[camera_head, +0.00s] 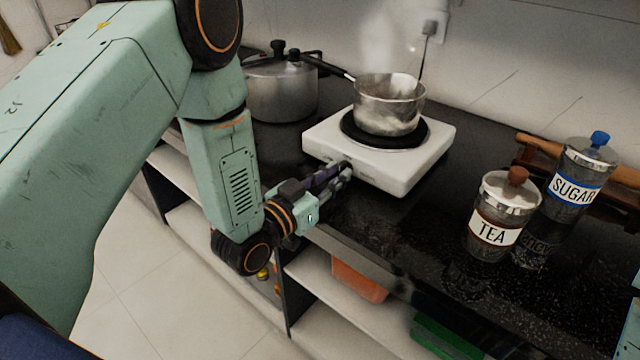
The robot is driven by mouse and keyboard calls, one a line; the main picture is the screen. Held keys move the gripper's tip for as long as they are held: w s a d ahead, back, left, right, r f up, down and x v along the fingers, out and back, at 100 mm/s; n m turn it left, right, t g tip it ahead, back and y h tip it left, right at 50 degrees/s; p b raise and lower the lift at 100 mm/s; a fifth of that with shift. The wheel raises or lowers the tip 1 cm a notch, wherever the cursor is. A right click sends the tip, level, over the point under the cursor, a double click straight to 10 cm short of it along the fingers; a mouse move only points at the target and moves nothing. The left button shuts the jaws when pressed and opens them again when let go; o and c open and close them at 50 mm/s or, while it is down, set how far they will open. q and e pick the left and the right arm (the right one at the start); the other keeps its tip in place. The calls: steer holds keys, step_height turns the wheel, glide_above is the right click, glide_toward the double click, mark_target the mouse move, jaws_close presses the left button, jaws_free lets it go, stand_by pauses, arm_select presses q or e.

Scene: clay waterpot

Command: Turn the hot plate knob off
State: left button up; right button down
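The white hot plate (420,165) stands on the black counter, with a steaming metal saucepan (388,108) on its round black burner. My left gripper (347,172) reaches in from the left, its fingertips at the front face of the hot plate, left of that face's middle. The fingers lie close together in this view, and whether they are open or shut is unclear. The knob cannot be made out; the fingertips cover part of the front face. My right gripper is not in view; only a bit of my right arm shows at the right edge.
A large lidded pot (282,88) stands left of the hot plate, under the saucepan's handle. A tea jar (501,215) and a sugar jar (580,170) stand to the right. The counter's front edge runs below my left gripper, with open shelves beneath.

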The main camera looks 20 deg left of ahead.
arm_select(q)
steer(key=v, duration=1.1)
steer(key=shift+s, duration=0.3)
steer(key=shift+a, duration=0.1)
steer(key=s+f+n+g+y, duration=0.2)
steer(key=s+f+g, duration=0.25)
steer(key=f, duration=0.35)
steer(key=s+f+n+g+y, duration=0.1)
steer(key=s+f+n+g, duration=0.15)
steer(key=f+g, duration=0.4)
steer(key=s+a+f+g+y, duration=0.1)
steer(key=s+f+g, duration=0.2)
steer(key=s, duration=0.6)
steer(key=s+a+f+g+y, duration=0.1)
steer(key=s+f+g+y, duration=0.1)
steer(key=s+f, duration=0.5)
steer(key=s+g, duration=0.1)
steer(key=s, duration=0.2)
steer(key=shift+a, duration=0.1)
